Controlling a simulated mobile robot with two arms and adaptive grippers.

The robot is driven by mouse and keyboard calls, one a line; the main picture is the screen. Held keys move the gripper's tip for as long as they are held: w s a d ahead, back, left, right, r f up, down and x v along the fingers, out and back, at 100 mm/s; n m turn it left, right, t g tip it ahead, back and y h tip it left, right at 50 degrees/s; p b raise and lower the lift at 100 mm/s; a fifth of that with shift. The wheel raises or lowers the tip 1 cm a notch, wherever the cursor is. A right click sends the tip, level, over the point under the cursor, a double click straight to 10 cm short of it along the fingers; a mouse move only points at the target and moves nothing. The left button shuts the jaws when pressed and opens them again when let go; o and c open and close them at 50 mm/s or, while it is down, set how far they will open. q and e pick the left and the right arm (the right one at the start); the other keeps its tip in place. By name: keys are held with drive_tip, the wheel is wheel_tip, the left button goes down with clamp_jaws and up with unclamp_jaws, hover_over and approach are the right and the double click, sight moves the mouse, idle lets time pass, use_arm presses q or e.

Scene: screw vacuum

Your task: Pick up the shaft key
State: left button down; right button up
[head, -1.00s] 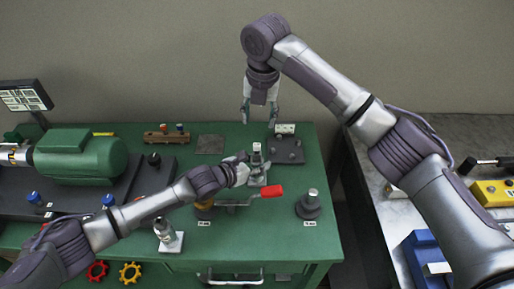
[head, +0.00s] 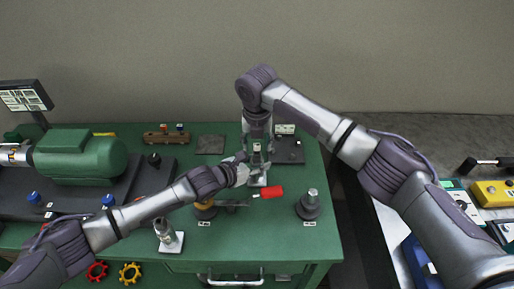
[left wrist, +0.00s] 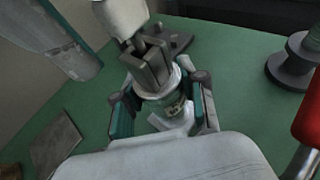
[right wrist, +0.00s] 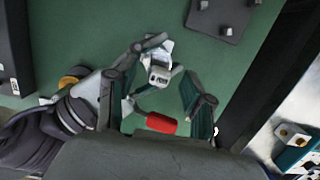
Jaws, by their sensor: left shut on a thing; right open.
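My left gripper (head: 250,168) is shut around an upright cylindrical fitting (left wrist: 160,105) on a pale base. I cannot single out the shaft key with certainty; the grippers partly hide the fitting.
A red-handled tool (head: 271,192) lies just in front of the fitting. A dark flanged shaft (head: 309,207) stands to the right, and another fitting (head: 166,235) stands front left. A dark plate with pegs (head: 290,150) lies behind. A green motor (head: 80,158) fills the left.

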sight(257, 144)
drive_tip(key=shift+f, duration=0.5)
clamp_jaws()
wheel_tip(257, 144, up, 10)
drive_tip(key=shift+r, duration=0.1)
idle(0.4)
use_arm(q)
drive_tip(key=c, duration=0.6)
unclamp_jaws()
use_arm(e)
drive_tip(key=shift+w, duration=0.1)
use_arm(q)
drive_tip(key=shift+o, duration=0.2)
